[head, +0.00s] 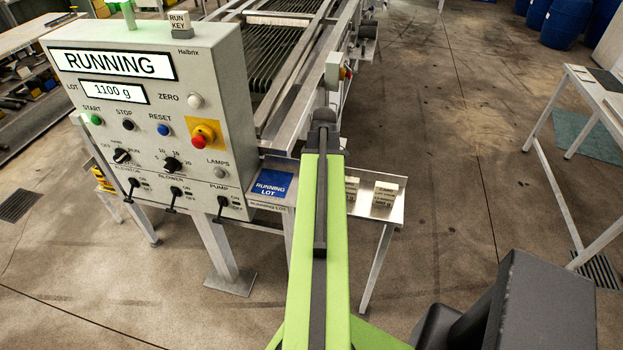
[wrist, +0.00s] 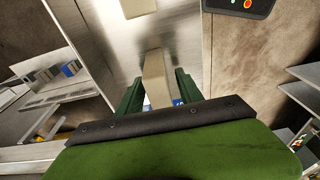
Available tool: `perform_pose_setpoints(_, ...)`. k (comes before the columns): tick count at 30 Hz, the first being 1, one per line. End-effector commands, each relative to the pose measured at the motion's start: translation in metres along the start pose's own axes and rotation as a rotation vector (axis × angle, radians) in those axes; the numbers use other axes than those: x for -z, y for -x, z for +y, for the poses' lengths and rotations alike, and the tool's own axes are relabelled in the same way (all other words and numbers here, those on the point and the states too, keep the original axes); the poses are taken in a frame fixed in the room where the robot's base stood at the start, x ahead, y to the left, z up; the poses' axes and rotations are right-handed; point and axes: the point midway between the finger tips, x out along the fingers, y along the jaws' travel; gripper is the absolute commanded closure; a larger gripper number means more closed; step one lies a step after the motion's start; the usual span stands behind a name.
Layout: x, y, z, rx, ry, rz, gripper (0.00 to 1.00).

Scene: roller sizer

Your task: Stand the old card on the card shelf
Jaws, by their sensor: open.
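A metal shelf (head: 391,213) stands right of the control panel. A small pale card (head: 385,195) with a gram figure stands on its right part. A second card (head: 352,190) is partly hidden behind my arm. A blue RUNNING LOT sign (head: 271,185) is on the left part. In the wrist view, my gripper (wrist: 158,85) is open, with its green fingers on either side of a beige card (wrist: 156,75). I cannot tell whether they touch it. Blue shows just below that card. Another beige piece (wrist: 138,8) is at the top edge. I cannot tell which card is the old one.
The grey control panel (head: 150,120) reads RUNNING and 1100 g, close left of the shelf. A machine with rollers (head: 275,55) lies behind. A small control box (head: 334,70) hangs near my arm. A white table (head: 585,85) is at right, with open floor between.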

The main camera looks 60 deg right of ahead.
Motion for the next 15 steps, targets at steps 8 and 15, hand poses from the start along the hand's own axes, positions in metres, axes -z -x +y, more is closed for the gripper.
perform_pose_setpoints(8,0.001,0.015,0.0,0.0,-0.001,0.0,0.57)
perform_pose_setpoints(15,0.002,0.063,0.0,0.0,-0.001,0.0,0.57)
